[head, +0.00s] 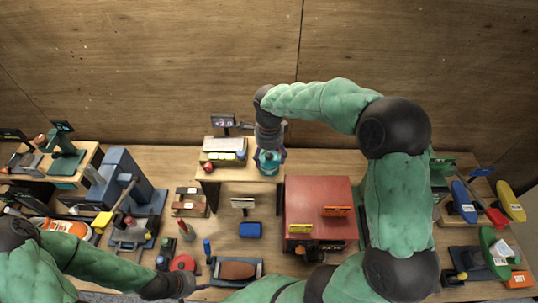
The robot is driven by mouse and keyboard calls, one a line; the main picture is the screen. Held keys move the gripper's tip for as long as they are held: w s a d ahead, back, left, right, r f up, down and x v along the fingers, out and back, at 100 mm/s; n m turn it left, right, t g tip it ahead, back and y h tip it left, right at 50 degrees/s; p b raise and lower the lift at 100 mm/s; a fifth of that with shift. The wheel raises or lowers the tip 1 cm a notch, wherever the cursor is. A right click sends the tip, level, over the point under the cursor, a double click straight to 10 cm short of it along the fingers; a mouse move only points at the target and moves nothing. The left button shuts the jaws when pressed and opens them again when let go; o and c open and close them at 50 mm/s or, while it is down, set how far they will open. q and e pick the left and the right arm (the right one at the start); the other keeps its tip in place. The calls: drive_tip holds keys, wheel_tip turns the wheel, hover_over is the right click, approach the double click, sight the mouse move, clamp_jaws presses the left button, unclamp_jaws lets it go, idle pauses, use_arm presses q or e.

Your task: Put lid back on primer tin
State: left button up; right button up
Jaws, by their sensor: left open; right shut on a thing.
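A small teal round thing, which looks like the primer tin (268,165), stands at the right end of a raised wooden shelf (237,174) at the back middle. My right gripper (269,151) reaches down over it from above and is shut at its top. The lid cannot be told apart from the tin here; the fingers and wrist hide the contact. My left gripper (186,286) is open low in the view, close to a red round thing (183,263) at the front edge of the bench.
A red box (318,195) stands right of the shelf, under my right arm. A white-topped box (224,144) shares the shelf with the tin.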

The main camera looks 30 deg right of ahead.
drive_tip(key=shift+f+b, duration=0.15)
drive_tip(key=shift+b, duration=0.3)
idle(1.3)
drive_tip(key=o, duration=0.9)
drive_tip(key=shift+r+p, duration=2.05)
drive_tip(key=shift+r, duration=1.5)
clamp_jaws()
